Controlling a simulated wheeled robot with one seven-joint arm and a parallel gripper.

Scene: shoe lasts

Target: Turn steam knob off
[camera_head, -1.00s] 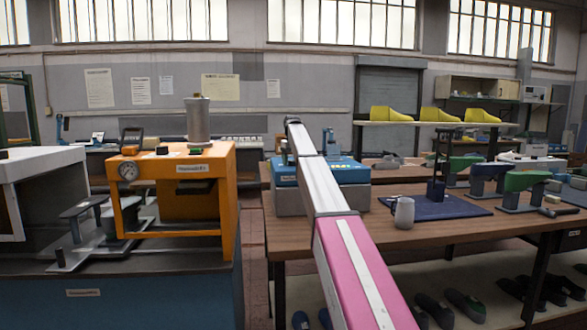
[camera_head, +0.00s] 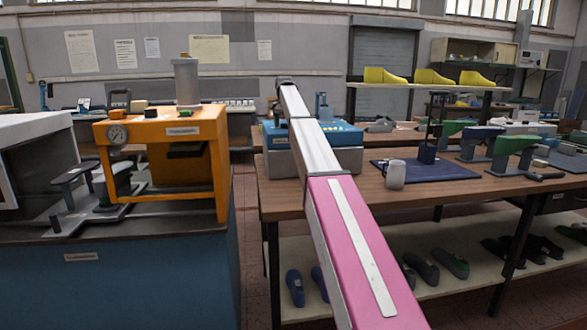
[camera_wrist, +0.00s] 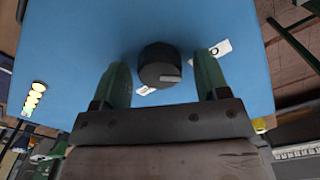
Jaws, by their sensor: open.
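A round black knob (camera_wrist: 160,66) sits on a blue panel (camera_wrist: 75,55) in the wrist view, with small white labels (camera_wrist: 220,48) beside it. My gripper (camera_wrist: 160,82) is open, with one green finger on each side of the knob. Gaps show between the fingers and the knob, and I cannot tell how deep the fingers reach. In the head view, a blue-topped machine (camera_head: 340,135) stands on the wooden table behind my arm. My arm hides part of it, and the knob cannot be made out there.
A row of yellow lights (camera_wrist: 34,98) is on the blue panel's left. An orange machine (camera_head: 165,130) stands on the blue cabinet at left.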

